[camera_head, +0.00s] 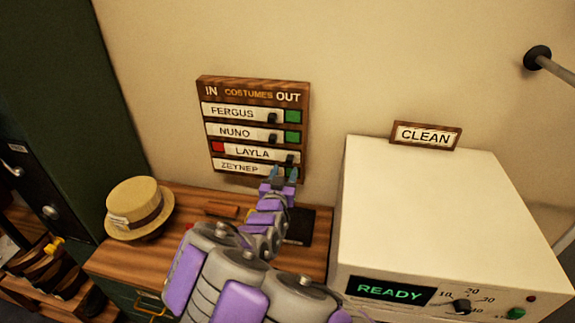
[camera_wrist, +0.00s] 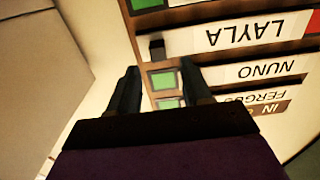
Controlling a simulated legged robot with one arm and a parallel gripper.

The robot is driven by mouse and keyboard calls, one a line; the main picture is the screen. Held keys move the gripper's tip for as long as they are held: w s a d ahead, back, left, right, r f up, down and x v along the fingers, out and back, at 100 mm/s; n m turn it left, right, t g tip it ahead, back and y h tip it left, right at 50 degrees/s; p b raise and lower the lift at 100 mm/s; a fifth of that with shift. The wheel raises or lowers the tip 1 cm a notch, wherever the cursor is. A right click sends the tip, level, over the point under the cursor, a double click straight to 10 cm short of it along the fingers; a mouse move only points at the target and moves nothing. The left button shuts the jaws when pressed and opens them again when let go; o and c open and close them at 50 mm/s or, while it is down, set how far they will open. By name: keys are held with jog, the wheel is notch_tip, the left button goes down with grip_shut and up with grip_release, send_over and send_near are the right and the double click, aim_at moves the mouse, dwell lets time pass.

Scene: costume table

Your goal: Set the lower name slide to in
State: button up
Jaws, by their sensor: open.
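The wooden name board (camera_head: 203,95) hangs on the wall, marked IN at left and OUT at right. Its Layla slide (camera_head: 250,152) sits to the right, with red showing at its left and a dark knob at its right end. The lowest slide, Zeynep (camera_head: 238,167), sits to the left; its right part is partly hidden by my gripper. My gripper (camera_head: 279,174) is open and empty in front of the board's lower right. In the upside-down wrist view, my gripper (camera_wrist: 160,84) has its fingers apart below the knob of the Layla slide (camera_wrist: 245,32).
The Fergus slide (camera_head: 232,113) and Nuno slide (camera_head: 234,132) sit left, green showing at right. A straw hat (camera_head: 135,205) stands on the wooden table (camera_head: 190,200). A white machine (camera_head: 430,200) with a CLEAN sign (camera_head: 426,135) stands to the right.

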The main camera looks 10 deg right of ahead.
aim_at(288, 162)
jog(key=shift+x, duration=2.55)
jog(key=shift+c, duration=0.4)
grip_shut()
